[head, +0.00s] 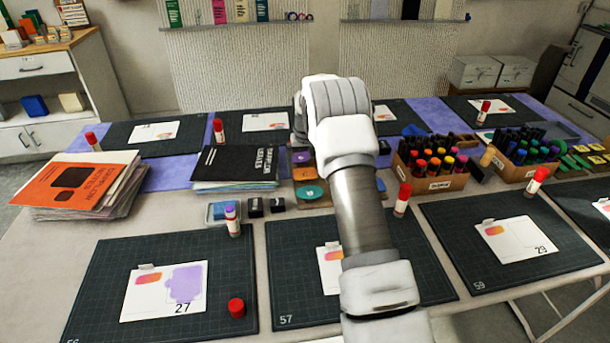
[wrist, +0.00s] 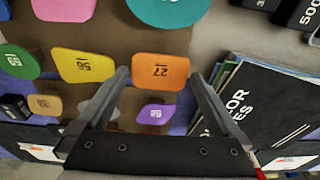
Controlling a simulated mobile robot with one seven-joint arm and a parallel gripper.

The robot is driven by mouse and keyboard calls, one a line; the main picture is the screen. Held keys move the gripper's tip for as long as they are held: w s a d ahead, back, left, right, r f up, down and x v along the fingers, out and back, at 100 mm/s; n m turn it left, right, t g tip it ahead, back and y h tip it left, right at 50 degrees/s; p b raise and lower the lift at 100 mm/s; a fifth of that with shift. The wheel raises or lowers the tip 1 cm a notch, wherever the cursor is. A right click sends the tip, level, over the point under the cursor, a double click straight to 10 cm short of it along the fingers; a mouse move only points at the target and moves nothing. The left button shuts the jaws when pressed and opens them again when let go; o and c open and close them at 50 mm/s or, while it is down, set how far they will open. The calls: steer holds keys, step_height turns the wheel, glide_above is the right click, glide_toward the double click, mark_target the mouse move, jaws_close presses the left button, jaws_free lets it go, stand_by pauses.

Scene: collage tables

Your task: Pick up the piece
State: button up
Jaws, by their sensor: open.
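An orange piece marked 27 (wrist: 158,70) lies flat on a brown board (wrist: 110,30) in the wrist view; the orange piece also shows in the head view (head: 305,173). My gripper (wrist: 159,76) is open and empty, with its fingertips to either side of the orange piece in that picture. How far above it they are I cannot tell. A purple piece (wrist: 155,114), a yellow piece marked 56 (wrist: 83,66), a teal piece (wrist: 165,8) and a green piece (wrist: 18,61) lie around it. In the head view my arm hides the gripper and part of the board.
A black book stack (head: 236,165) lies left of the pieces. A box of markers (head: 432,180) stands to the right. Small black blocks (head: 256,207) and a glue stick (head: 402,200) are nearby. Dark mats with cards, one marked 27 (head: 165,290), lie in front.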

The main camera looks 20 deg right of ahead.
steer(key=shift+f, duration=0.2)
stand_by(0.5)
steer(key=c, duration=0.5)
